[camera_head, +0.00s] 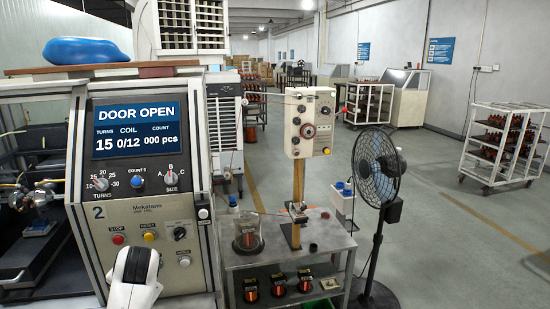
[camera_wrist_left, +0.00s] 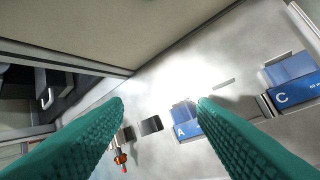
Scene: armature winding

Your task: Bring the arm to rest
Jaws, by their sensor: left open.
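My left gripper (camera_wrist_left: 161,103) shows in the left wrist view as two teal ridged fingers, spread apart with nothing between them. Below it is a grey metal surface (camera_wrist_left: 185,75) with a blue block marked A (camera_wrist_left: 186,128) and a blue block marked C (camera_wrist_left: 292,88). In the head view, a white and black part of my arm shows at the bottom, in front of the machine panel; the fingers cannot be seen there. My right gripper is in neither view. The winding machine (camera_head: 150,215) has a lit screen (camera_head: 139,130) reading DOOR OPEN, 15 turns, coil 0/12, count 000 pcs.
A metal cart (camera_head: 285,262) holds a glass jar (camera_head: 248,238) and several copper coils. A post-mounted control box (camera_head: 310,123) rises from it. A black fan (camera_head: 377,170) stands to its right. A small orange part (camera_wrist_left: 120,157) lies in the wrist view.

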